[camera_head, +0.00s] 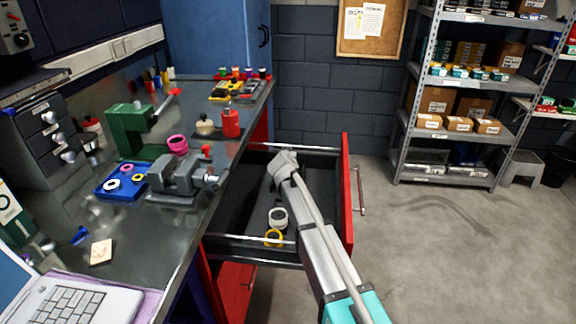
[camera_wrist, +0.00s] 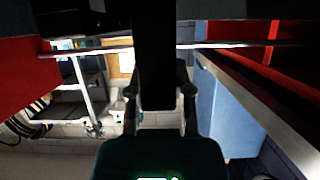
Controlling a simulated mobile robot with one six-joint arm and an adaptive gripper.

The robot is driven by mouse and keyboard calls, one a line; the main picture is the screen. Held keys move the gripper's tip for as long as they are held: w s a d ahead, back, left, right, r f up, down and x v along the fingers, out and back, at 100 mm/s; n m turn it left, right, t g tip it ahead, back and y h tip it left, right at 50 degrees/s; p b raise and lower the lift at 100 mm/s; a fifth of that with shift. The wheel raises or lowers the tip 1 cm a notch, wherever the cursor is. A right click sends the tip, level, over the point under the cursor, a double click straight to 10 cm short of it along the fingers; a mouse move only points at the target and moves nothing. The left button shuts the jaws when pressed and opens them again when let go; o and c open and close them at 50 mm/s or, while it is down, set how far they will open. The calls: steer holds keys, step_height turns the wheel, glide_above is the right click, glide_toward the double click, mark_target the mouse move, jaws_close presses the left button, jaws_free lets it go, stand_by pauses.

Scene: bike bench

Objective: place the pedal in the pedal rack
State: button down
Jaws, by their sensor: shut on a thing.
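My gripper (camera_wrist: 158,92) shows in the wrist view with its fingers shut on a dark, upright, bar-like thing (camera_wrist: 155,45), which I take for the pedal. Its full shape is hidden in shadow. In the head view my arm reaches over the open drawer (camera_head: 346,190), and its grey end (camera_head: 285,162) is above the drawer's far part. The fingers and the held thing cannot be made out there. I cannot pick out the pedal rack with certainty in either view.
The bench to the left carries a grey vise (camera_head: 175,177), a blue tray (camera_head: 105,191), a green press (camera_head: 125,130) and a laptop (camera_head: 75,304).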

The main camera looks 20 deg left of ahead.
steer(key=shift+f, duration=0.1)
steer(key=shift+w+a+f+b, duration=0.3)
steer(key=shift+f+b, duration=0.2)
steer(key=shift+b, duration=0.1)
step_height(320, 180, down, 3)
steer(key=b, duration=0.3)
steer(key=shift+r, duration=0.1)
steer(key=c, duration=0.8)
jaws_free()
steer(key=shift+r, duration=0.1)
